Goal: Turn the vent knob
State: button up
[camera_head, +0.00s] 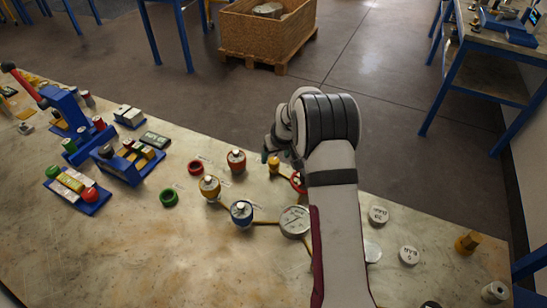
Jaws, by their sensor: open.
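Three flanged vessels stand on the worktop: a red one (236,162), a yellow one (209,187) and a blue one (241,213), each with a pale top. Yellow pipe pieces run from them towards a round grey disc (294,221). A small yellow fitting (274,166) stands to the right of the red vessel. A red ring-shaped part (297,182) is partly hidden behind my arm. I cannot tell which part is the vent knob. My gripper (268,155) is open, close to the yellow fitting; its fingertips are small and partly hidden, and contact is unclear.
A green ring (168,197) and a red ring (194,167) lie to the left. Blue racks (127,164) fill the left side. White labelled discs (409,255) and a yellow-brown fitting (467,242) lie at right. The front left worktop (110,255) is clear.

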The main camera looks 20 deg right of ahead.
aim_at(274, 161)
jog(key=shift+x, duration=1.85)
grip_shut()
